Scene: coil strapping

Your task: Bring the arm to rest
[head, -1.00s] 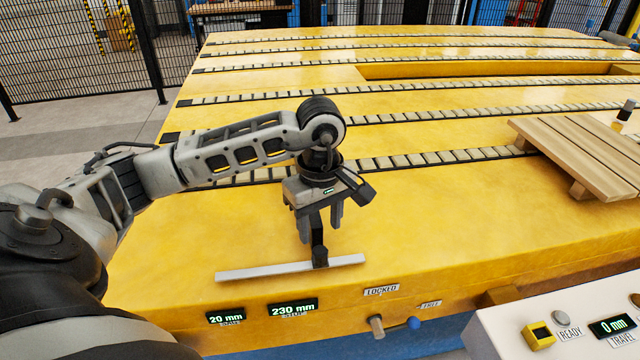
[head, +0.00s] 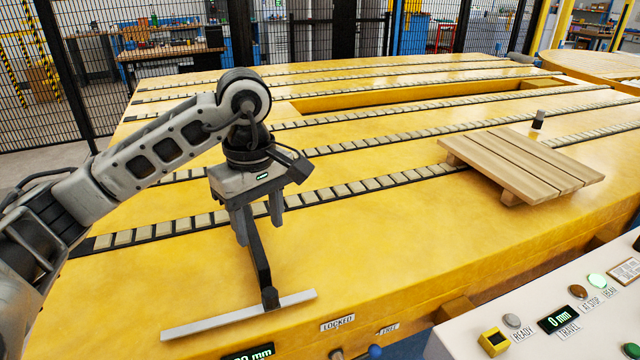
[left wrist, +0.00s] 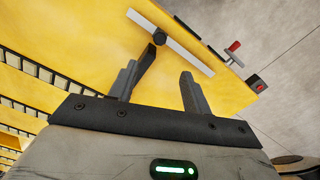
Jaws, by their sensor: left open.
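My left gripper (head: 259,226) hangs over the front left of the yellow table (head: 400,240), fingers pointing down. Its two fingers are apart with nothing held between them. In the left wrist view, the open gripper (left wrist: 160,78) shows with the pale bar (left wrist: 185,45) and a dark knob beyond the fingertips; the knob looks clear of both fingers. My right gripper is out of view.
A wooden pallet (head: 520,165) stands on the table at the right, with a small dark-topped object (head: 538,120) behind it. Roller strips cross the table. A white control panel (head: 470,335) stands at the front right, and a mesh fence runs behind. Mid-table is clear.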

